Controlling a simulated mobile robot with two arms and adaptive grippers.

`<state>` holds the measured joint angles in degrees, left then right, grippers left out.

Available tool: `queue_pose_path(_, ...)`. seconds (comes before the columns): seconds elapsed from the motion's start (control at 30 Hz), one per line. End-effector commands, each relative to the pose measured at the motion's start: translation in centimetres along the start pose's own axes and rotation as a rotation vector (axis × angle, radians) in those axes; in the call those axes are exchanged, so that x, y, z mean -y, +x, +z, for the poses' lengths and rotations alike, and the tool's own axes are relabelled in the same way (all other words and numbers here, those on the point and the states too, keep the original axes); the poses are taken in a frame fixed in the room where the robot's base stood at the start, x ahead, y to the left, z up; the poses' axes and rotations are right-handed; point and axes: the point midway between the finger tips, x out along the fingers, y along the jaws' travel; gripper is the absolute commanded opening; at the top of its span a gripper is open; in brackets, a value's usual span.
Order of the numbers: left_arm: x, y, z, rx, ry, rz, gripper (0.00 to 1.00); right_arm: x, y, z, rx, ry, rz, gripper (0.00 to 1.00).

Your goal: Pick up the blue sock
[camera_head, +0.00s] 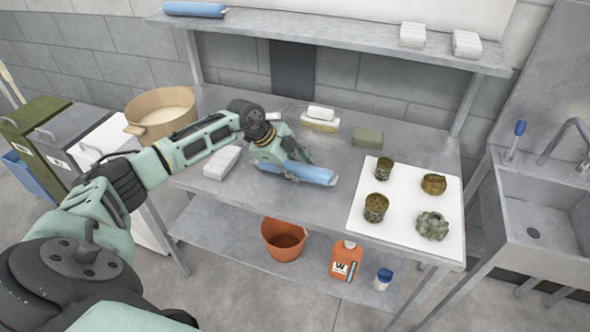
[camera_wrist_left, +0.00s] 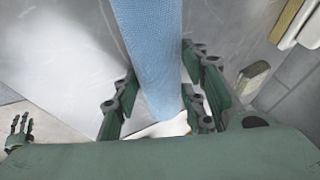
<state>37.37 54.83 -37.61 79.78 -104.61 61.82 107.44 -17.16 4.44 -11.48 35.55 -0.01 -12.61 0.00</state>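The blue sock (camera_head: 312,174) lies on the middle of the metal table as a long, light-blue roll with a pale band near its right end. My left gripper (camera_head: 286,166) is low over the sock and hides part of it. In the left wrist view the sock (camera_wrist_left: 152,45) runs down between the two fingers of my left gripper (camera_wrist_left: 160,100). The fingers are apart, one on each side, with a gap visible beside the sock. What seems to be my right gripper (camera_wrist_left: 18,131) shows small at the lower left of the wrist view.
A white board (camera_head: 400,220) with several green-brown pots is right of the sock. Folded white cloth (camera_head: 221,162) lies to the left. A green block (camera_head: 367,137) and stacked bars (camera_head: 320,118) are behind. Another blue roll (camera_head: 195,9) lies on the upper shelf (camera_head: 330,32).

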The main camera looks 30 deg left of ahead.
Motion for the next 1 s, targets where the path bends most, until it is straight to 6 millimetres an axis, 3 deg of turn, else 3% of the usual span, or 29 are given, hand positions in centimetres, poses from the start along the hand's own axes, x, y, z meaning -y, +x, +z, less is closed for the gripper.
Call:
queue_pose_path(0.27, 0.0, 0.0, 0.0, -0.001, 0.000, 0.000, 0.11, -0.2, 0.0, 0.1, 0.001, 0.000, 0.003, 0.40)
queue_pose_path(0.57, 0.1, -0.2, -0.1, -0.001, 0.001, -0.001, 0.11, -0.4, 0.1, 0.1, 0.001, 0.000, 0.004, 0.40)
queue_pose_path(0.87, 1.6, -3.4, -1.4, -0.002, 0.003, -0.006, 0.11, -0.3, 1.6, 0.2, 0.001, 0.000, 0.004, 0.40)
queue_pose_path(1.0, -0.5, -5.3, -2.8, 0.002, 0.007, 0.001, 0.11, -0.3, 2.1, 0.3, 0.002, 0.000, 0.004, 0.40)
